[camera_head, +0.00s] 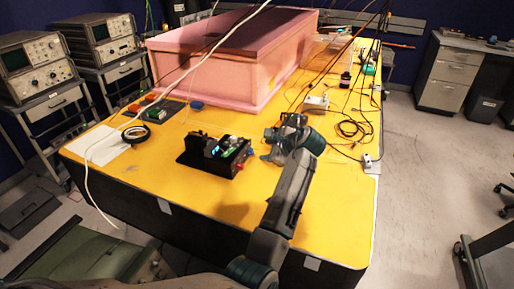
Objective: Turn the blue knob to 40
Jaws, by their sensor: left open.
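A small black device (208,158) with a green circuit board and a lit blue display sits on the yellow table. A red knob (239,167) shows at its right front. A small blue spot at its right end (249,152) looks like the blue knob; its setting is too small to read. My left gripper (267,147) is just right of the device, with its jaws toward that end. It is open and empty. I cannot tell whether it touches the knob. My right gripper is not in view.
A large pink foam box (195,75) stands at the back of the yellow table (190,195). A white cable crosses the left side.

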